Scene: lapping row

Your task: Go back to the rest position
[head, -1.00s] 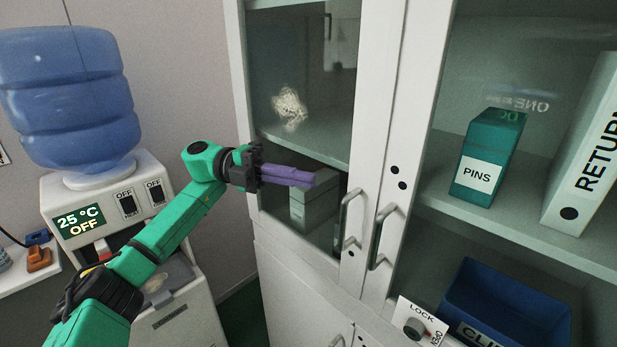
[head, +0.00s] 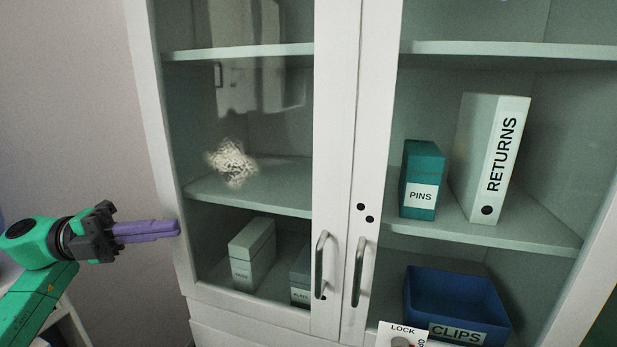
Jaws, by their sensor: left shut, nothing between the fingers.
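My left gripper (head: 146,231) comes in from the left edge on a green arm. Its purple fingers lie together, shut and empty, and point right. My right gripper is not in view.
The white cabinet has glass doors with two grey handles (head: 319,265). Inside are a teal PINS box (head: 421,170), a white RETURNS binder (head: 496,150), a blue CLIPS bin (head: 455,295) and a grey box (head: 251,252). A LOCK panel (head: 402,330) shows at the bottom.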

